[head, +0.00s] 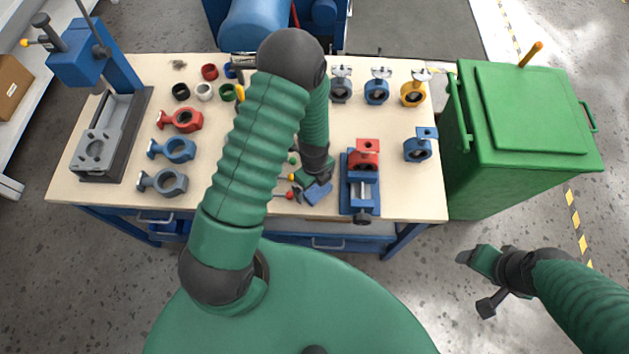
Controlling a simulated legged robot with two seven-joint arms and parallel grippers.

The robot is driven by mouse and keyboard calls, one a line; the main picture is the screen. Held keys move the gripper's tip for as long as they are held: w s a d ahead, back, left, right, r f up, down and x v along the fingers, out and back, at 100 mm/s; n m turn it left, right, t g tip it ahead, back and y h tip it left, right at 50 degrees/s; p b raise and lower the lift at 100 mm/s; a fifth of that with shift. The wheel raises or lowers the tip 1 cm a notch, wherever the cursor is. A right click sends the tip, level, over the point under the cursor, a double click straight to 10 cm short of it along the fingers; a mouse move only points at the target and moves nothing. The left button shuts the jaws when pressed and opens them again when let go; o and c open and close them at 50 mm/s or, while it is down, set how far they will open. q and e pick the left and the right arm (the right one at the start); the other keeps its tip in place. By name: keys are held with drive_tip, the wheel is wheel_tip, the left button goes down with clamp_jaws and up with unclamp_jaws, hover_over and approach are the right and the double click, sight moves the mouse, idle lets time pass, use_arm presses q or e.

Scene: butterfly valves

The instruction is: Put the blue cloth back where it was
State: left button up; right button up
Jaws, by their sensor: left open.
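The blue cloth (318,194) lies as a small folded patch near the front edge of the workbench, left of the blue vise. My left gripper (303,187) is just above and beside the cloth, with its jaws open. I cannot tell whether it touches the cloth, and my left arm covers part of the bench around it. My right gripper (478,280) is off the bench at the lower right, over the floor, its fingers apart and empty.
The blue vise (361,190) holds a red valve body (364,155). Red- and yellow-handled tools (290,194) lie by the cloth. A blue press (95,60) and green bin (525,130) flank the area.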

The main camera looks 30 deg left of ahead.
use_arm(q)
wheel_tip(320, 180, up, 12)
wheel_tip(320, 180, up, 6)
drive_tip(key=n+t, duration=0.1)
drive_tip(key=n, duration=0.9)
hover_over(314, 187)
drive_tip(key=s+d, duration=0.1)
drive_tip(key=d, duration=0.2)
drive_tip(key=s+r+n, duration=0.1)
drive_tip(key=n, duration=0.2)
drive_tip(key=s+d+r+n+t, duration=0.1)
drive_tip(key=n, duration=0.3)
drive_tip(key=s+d+r+n, duration=0.1)
drive_tip(key=r+n, duration=0.1)
drive_tip(key=n, duration=0.1)
drive_tip(key=shift+s+d+n+t, duration=0.1)
drive_tip(key=shift+d+n+t, duration=0.05)
drive_tip(key=shift+n+t, duration=0.15)
